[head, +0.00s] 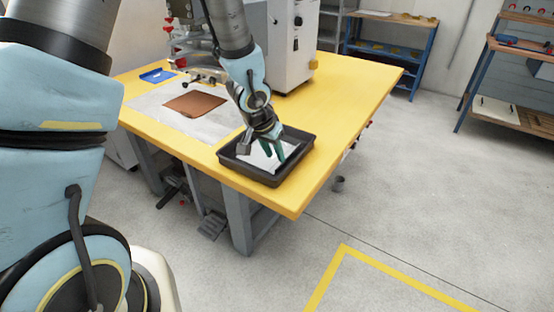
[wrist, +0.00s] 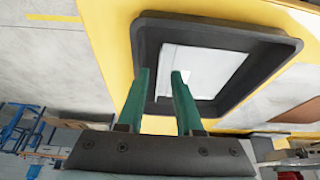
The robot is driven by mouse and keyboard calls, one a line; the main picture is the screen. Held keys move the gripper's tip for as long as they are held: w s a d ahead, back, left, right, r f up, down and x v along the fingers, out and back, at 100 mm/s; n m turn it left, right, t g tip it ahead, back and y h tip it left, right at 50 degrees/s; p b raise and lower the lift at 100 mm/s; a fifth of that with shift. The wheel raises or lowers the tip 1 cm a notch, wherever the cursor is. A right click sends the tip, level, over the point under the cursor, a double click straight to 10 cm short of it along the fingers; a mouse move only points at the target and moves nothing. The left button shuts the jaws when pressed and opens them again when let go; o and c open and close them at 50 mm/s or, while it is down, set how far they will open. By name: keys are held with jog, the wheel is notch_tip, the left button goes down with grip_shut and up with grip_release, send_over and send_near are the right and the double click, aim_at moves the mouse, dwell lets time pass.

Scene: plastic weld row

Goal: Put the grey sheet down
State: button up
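A pale grey sheet (head: 261,158) lies inside a black tray (head: 243,173) at the table's near right corner. It also shows in the wrist view (wrist: 215,72), flat within the tray's rim (wrist: 150,30). My gripper (head: 273,160) reaches down over the tray. In the wrist view its two green fingers (wrist: 161,75) stand apart, with a gap between the tips. The fingertips overlap the sheet's edge in the picture, but nothing shows clamped between them. Whether the tips touch the sheet cannot be told. In the head view the fingers hide part of the sheet.
The tray stands on a yellow table (head: 345,110). A brown sheet (head: 195,104) lies on a pale grey mat (head: 148,105) left of the tray. A blue tray (head: 157,76) and a machine (head: 290,45) stand farther back. The table's right side is clear.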

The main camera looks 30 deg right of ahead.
jog(key=p+v, duration=0.2)
jog(key=v, duration=0.5)
jog(key=w+a+r+n+y, duration=0.25)
jog(key=w+a+n, duration=0.2)
jog(key=a, duration=0.75)
jog(key=s+a+r+n, duration=0.2)
jog(key=a+n, duration=0.1)
jog(key=a, duration=0.6)
jog(key=s+a+r+n+y, duration=0.1)
jog(key=s+a+r+n, duration=0.1)
jog(key=a, duration=0.8)
jog(key=shift+a+n+g, duration=0.15)
jog(key=shift+n+g, duration=0.25)
jog(key=shift+n, duration=0.15)
jog(key=shift+r, duration=0.15)
